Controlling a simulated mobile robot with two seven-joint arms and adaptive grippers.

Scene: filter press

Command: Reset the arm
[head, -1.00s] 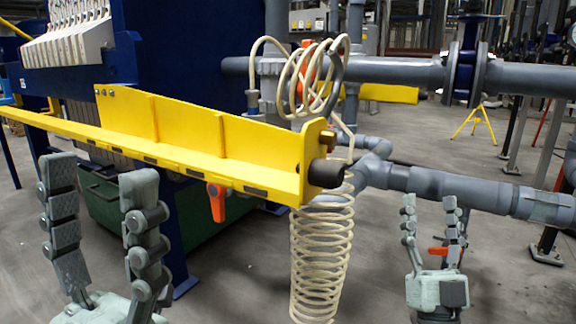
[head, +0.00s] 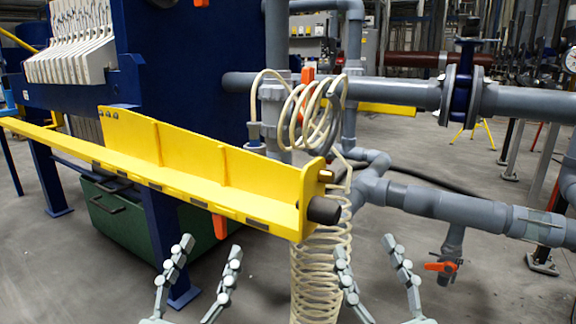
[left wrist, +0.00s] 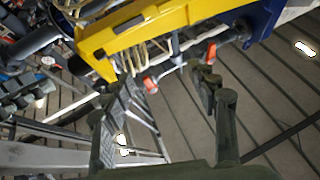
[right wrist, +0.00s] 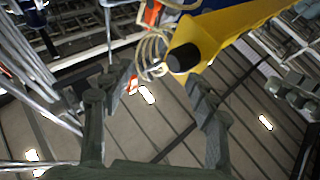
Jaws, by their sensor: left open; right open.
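My left gripper (head: 211,247) is low in the head view, left of the coiled hose. Its fingers are spread and nothing is between them. My right gripper (head: 364,246) is low and right of the hose coil, also spread and empty; its left finger overlaps the coil's right edge in the picture. Both grippers point up and stand at about the same height, below the yellow beam (head: 250,172). In the left wrist view the left fingers (left wrist: 164,82) are apart. In the right wrist view the right fingers (right wrist: 158,78) are apart.
The yellow beam ends in a dark round stub (head: 324,210) above the grippers. A cream coiled hose (head: 318,275) hangs below it, between the grippers. Grey pipes (head: 450,207) with an orange-handled valve (head: 441,267) are at the right. A blue press frame (head: 190,70) stands behind. Floor shows at the lower left.

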